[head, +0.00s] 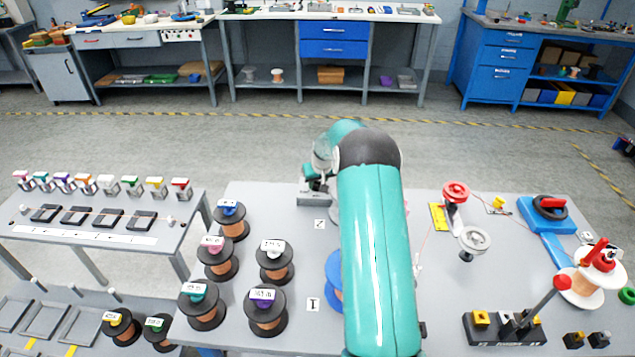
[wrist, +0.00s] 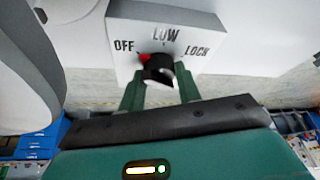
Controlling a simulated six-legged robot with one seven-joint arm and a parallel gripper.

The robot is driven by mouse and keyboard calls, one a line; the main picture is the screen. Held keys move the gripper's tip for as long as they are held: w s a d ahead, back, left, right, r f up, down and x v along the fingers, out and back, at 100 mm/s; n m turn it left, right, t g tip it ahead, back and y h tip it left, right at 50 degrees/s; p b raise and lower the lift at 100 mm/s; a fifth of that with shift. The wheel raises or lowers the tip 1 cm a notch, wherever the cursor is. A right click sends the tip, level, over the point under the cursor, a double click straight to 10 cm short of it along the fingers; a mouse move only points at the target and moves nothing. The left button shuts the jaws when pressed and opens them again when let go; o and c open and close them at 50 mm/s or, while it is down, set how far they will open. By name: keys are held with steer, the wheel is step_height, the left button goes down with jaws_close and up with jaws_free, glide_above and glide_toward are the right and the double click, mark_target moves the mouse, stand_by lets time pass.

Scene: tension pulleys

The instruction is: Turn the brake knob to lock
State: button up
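The brake knob (wrist: 160,70) is small and black with a red pointer. It sits on a white panel (wrist: 122,32) marked OFF, LOW and LOCK, in the upper middle of the wrist view. The red pointer is at the upper left, towards OFF. My gripper (wrist: 160,77) has its two teal fingers apart, one on each side of the knob. Whether they press on it I cannot tell. In the head view my gripper end (head: 315,185) is at the far edge of the bench, partly behind my arm. The knob does not show clearly there.
The grey bench (head: 235,335) holds several wire spools (head: 274,262) at left. A red pulley (head: 455,191), a grey pulley (head: 474,240) and a red-handled lever (head: 562,283) stand at right. Another bench (head: 130,240) with colourful labelled blocks is farther left. Open floor (head: 230,140) lies beyond.

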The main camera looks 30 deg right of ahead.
steer(key=shift+c, duration=1.2)
steer(key=shift+m, duration=0.3)
steer(key=m, duration=0.2)
steer(key=m+h, duration=0.1)
steer(key=shift+w+a+m+g+h, duration=0.1)
steer(key=shift+a+m+g+h, duration=0.1)
steer(key=shift+m+g+h, duration=0.15)
steer(key=m+g+h, duration=0.1)
steer(key=m, duration=0.3)
steer(key=shift+w, duration=0.1)
steer(key=m+g, duration=0.1)
steer(key=m, duration=0.2)
steer(key=shift+m+h, duration=0.25)
steer(key=m+g, duration=0.1)
steer(key=m, duration=0.2)
steer(key=m+g, duration=0.2)
steer(key=m, duration=0.1)
steer(key=shift+w, duration=0.2)
steer(key=m+g, duration=0.1)
steer(key=m, duration=0.2)
steer(key=m+y, duration=0.1)
steer(key=m, duration=0.2)
steer(key=shift+w+g, duration=0.1)
steer(key=shift+g, duration=0.25)
steer(key=shift+d+m, duration=0.1)
steer(key=shift+m, duration=0.2)
